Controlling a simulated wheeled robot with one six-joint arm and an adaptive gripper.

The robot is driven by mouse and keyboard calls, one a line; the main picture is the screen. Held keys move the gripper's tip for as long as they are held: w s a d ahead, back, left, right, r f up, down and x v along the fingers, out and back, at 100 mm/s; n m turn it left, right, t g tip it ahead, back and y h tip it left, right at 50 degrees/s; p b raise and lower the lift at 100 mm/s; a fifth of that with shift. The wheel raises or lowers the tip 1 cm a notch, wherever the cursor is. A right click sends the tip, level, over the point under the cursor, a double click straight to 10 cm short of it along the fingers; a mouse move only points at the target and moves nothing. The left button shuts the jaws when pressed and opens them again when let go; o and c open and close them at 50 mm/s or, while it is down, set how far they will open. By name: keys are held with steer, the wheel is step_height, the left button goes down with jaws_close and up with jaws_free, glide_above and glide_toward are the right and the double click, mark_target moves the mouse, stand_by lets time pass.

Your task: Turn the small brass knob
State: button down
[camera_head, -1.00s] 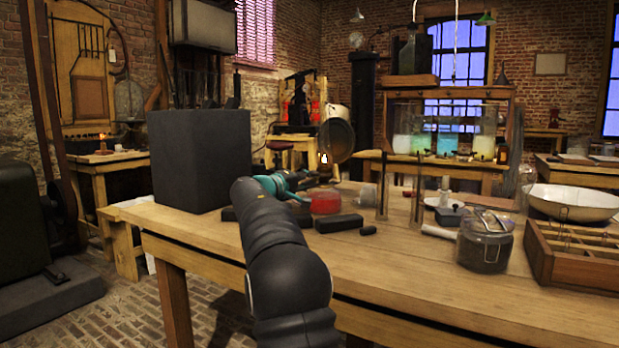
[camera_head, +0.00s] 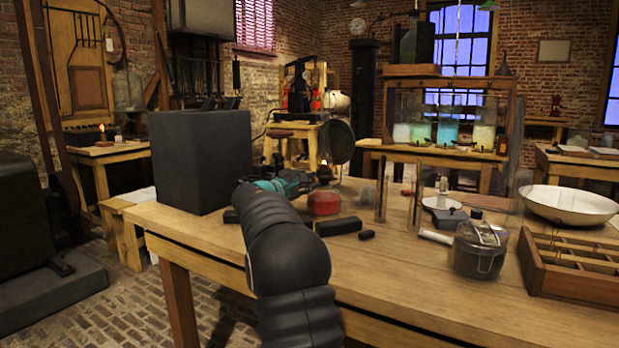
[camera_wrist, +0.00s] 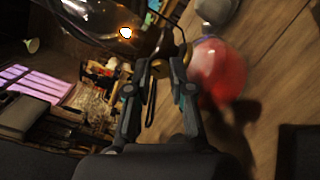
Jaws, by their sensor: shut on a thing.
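A lit lamp with a brass burner (camera_head: 325,176) stands at the far side of the workbench, with a round reflector (camera_head: 337,143) behind it. My gripper (camera_head: 311,182) reaches to the lamp from the left. In the wrist view the two fingertips (camera_wrist: 160,66) are close together at the brass part of the lamp (camera_wrist: 172,42), shut on what appears to be the small brass knob. The knob itself is mostly hidden between the tips. The flame (camera_wrist: 125,32) shows just beyond them.
A red container (camera_head: 324,203) is close beside my gripper, also in the wrist view (camera_wrist: 218,75). Dark blocks (camera_head: 338,226) lie in front of it. A large dark box (camera_head: 200,160) stands left of my arm. Glass strips and a lidded jar (camera_head: 479,250) stand to the right.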

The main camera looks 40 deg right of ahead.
steer(key=shift+n+p, duration=0.3)
steer(key=shift+n, duration=0.2)
steer(key=c, duration=1)
jaws_free()
steer(key=a, duration=0.4)
steer(key=s+a, duration=0.1)
steer(key=a, duration=0.3)
steer(key=s+a, duration=0.1)
steer(key=a, duration=0.3)
steer(key=shift+s, duration=0.1)
steer(key=shift+d, duration=0.1)
